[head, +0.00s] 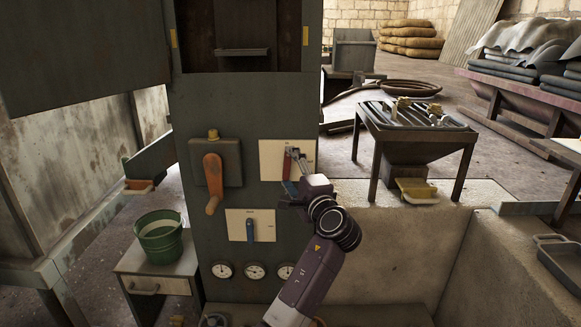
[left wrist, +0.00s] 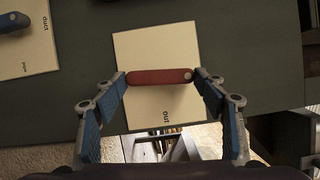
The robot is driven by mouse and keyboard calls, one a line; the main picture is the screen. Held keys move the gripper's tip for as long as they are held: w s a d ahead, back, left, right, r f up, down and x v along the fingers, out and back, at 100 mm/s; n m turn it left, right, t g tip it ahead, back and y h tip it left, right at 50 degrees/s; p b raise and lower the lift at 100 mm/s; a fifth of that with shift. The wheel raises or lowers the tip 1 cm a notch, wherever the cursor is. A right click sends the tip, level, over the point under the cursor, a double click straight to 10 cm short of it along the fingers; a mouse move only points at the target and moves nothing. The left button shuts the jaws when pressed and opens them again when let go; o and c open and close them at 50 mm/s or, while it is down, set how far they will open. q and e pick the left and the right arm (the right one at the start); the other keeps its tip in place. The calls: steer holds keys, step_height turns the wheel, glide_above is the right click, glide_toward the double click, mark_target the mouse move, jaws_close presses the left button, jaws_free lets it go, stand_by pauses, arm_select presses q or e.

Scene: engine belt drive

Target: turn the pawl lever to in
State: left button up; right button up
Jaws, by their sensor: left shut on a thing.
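The pawl lever appears to be the red lever (head: 287,165) on a cream plate (head: 270,150) on the dark green panel. In the left wrist view the red lever (left wrist: 160,77) lies across its plate (left wrist: 150,45), with a pale pivot at its right end. My left gripper (head: 292,172) is at this plate. In the wrist view its fingers (left wrist: 160,79) are shut on the red lever, one fingertip at each end. In the head view the gripper hides part of the lever and plate. My right gripper is not in view.
Below is another plate with a blue lever (head: 250,230); to the left is an orange-handled crank (head: 212,180). Gauges (head: 255,271) line the panel's lower part. A green bucket (head: 159,238) stands left, and a metal hopper table (head: 412,135) stands right.

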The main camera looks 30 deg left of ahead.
arm_select(q)
steer(key=shift+n, duration=0.6)
steer(key=o, duration=1.2)
steer(key=shift+a, duration=0.1)
steer(key=shift+c, duration=0.2)
steer(key=v, duration=1.2)
steer(key=shift+r, duration=0.2)
